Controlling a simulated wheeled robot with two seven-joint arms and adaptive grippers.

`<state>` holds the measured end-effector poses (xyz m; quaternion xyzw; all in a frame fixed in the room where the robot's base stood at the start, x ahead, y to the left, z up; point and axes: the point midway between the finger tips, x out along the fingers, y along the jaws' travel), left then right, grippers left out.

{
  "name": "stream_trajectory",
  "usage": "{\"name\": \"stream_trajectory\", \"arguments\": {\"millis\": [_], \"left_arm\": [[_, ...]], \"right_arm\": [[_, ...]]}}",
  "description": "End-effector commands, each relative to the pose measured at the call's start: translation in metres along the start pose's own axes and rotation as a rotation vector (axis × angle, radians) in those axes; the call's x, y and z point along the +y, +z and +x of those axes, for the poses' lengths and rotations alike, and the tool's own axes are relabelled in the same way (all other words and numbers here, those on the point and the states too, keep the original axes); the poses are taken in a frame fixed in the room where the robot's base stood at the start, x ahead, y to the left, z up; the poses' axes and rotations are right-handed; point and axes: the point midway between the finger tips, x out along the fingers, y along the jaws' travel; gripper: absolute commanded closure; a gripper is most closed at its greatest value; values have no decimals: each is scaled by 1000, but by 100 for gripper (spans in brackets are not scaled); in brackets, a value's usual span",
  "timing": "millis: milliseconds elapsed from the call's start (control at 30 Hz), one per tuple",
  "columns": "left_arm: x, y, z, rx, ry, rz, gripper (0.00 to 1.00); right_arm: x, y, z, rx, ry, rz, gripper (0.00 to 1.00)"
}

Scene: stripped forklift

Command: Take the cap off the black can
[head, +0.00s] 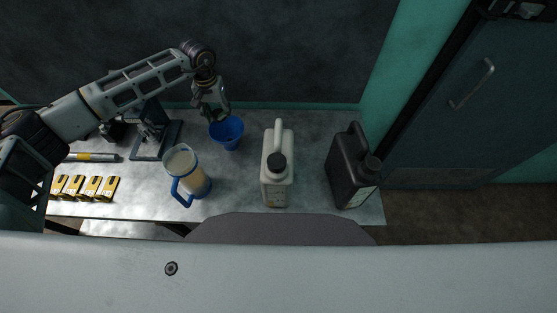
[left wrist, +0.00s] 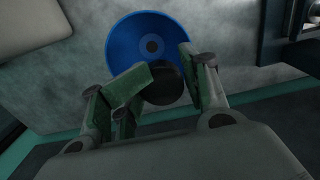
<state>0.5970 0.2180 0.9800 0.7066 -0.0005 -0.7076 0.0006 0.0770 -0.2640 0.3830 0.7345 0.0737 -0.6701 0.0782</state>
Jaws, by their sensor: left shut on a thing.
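The black can (head: 345,172) stands upright at the right end of the bench in the head view. My left gripper (head: 214,110) is far to the left of the can, at the back of the bench by the blue funnel (head: 229,132). In the left wrist view the fingers (left wrist: 168,78) are shut on a black round piece (left wrist: 164,90), which looks like a cap. It covers part of the blue funnel (left wrist: 140,45). My right gripper is not in view.
A white can (head: 276,181) with a black cap stands between funnel and black can. A jug (head: 188,172) with a blue handle stands left of it. Several yellow blocks (head: 86,187) and a dark stand (head: 155,140) are at the left. The bench (head: 312,150) is bare between the cans.

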Motion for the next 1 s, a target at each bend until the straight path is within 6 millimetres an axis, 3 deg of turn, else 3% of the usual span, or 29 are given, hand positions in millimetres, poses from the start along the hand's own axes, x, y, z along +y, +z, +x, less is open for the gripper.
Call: {"name": "stream_trajectory", "arguments": {"millis": [33,233,400,600,1000], "left_arm": [[0,-2,4,4,1,0,83],[12,-20,-13,9,5,11,83],[42,-27,-42,12,7,65,83],[83,-11,-77,14,7,145,83],[106,12,-100,13,7,-81,83]], "right_arm": [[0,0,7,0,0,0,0],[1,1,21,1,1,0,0],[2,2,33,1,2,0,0],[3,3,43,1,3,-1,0],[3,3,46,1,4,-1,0]]}}
